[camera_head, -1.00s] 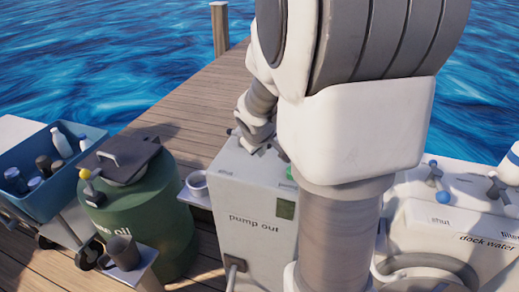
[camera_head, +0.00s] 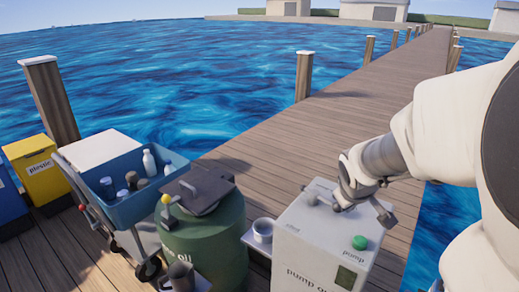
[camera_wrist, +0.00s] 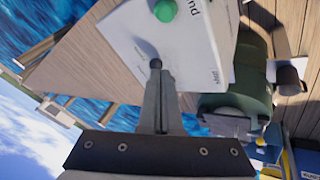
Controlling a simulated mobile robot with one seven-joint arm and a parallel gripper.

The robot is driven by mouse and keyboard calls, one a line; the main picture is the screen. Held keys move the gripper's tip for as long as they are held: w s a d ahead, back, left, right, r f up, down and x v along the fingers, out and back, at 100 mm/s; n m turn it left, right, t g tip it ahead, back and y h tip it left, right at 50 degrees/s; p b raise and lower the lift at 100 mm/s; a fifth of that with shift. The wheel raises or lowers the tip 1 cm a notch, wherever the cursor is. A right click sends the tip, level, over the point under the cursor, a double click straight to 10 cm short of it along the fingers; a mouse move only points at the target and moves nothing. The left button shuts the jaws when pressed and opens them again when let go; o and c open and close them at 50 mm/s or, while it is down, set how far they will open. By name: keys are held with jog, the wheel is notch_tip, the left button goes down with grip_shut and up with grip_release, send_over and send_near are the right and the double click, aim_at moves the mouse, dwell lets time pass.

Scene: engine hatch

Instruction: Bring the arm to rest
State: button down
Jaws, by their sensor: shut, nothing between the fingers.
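My gripper (camera_head: 384,214) is above the far top edge of the grey pump-out box (camera_head: 325,225), with my arm reaching in from the right. In the wrist view my gripper (camera_wrist: 157,72) has its two fingers together and empty. A dark rounded tip shows right at the fingertips there; I cannot tell whether they touch it. The green button (camera_head: 360,242) on the box top lies near the gripper in the head view, and beyond the fingertips in the wrist view (camera_wrist: 165,10).

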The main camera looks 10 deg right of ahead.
jog(key=s+a+r+m+y, duration=0.15)
jog(key=s+a+r, duration=0.25)
jog(key=s+a, duration=0.45)
jog(key=s+a+r+m+y, duration=0.1)
jog(key=s+a+r+y, duration=0.25)
jog(key=s+a, duration=0.5)
notch_tip(320, 180, up, 14)
jog(key=w+a+h+p, duration=0.1)
jog(key=w+p, duration=0.1)
jog(key=p, duration=1.1)
jog(key=shift+a+f+p, duration=0.15)
jog(key=shift+f+p, duration=0.1)
jog(key=shift+p, duration=0.05)
